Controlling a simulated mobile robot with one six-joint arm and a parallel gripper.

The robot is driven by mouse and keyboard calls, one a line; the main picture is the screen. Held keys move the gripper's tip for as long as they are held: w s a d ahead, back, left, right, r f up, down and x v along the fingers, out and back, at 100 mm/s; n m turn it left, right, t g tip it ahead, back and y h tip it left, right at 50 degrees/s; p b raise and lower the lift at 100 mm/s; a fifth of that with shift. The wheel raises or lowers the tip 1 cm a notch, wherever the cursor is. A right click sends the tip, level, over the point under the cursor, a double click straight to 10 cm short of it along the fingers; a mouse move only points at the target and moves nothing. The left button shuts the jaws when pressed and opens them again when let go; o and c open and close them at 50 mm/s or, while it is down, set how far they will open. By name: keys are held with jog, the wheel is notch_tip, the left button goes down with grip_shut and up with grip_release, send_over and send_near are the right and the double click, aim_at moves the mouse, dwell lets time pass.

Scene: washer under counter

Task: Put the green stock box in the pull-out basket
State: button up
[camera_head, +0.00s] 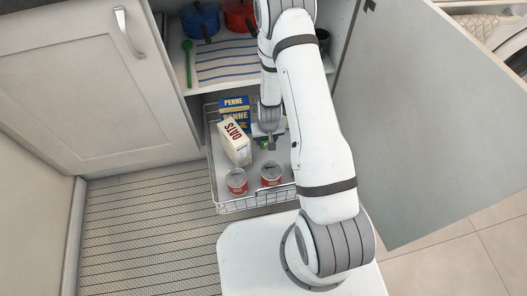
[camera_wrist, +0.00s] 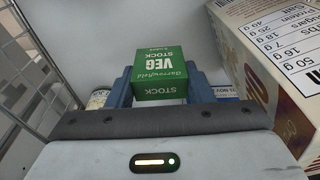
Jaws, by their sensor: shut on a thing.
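The green stock box (camera_wrist: 160,74) is a small green carton with white lettering. In the wrist view it sits between the two blue fingers of my gripper (camera_wrist: 160,88), which is shut on it. In the head view only a sliver of the green box (camera_head: 263,144) shows below my gripper (camera_head: 267,138), partly hidden by my arm. The pull-out basket (camera_head: 229,207) is a wire basket, drawn out from the cabinet. The box is over or inside the basket; I cannot tell whether it touches the basket floor.
In the basket, an oats carton (camera_head: 236,146) leans tilted near a blue penne box (camera_head: 234,106). Two red cans (camera_head: 237,182) (camera_head: 271,174) stand at the front. An open cabinet door (camera_head: 425,120) is on the right. A shelf above holds a blue pot (camera_head: 200,20) and a striped cloth (camera_head: 226,62).

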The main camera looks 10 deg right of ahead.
aim_at(266, 146)
jog(key=shift+w+a+f+b, duration=0.1)
jog(key=shift+f+b, duration=1.1)
jog(key=shift+f, duration=1.6)
jog(key=shift+f, duration=0.15)
jog(key=shift+f, duration=0.15)
jog(key=o, duration=1)
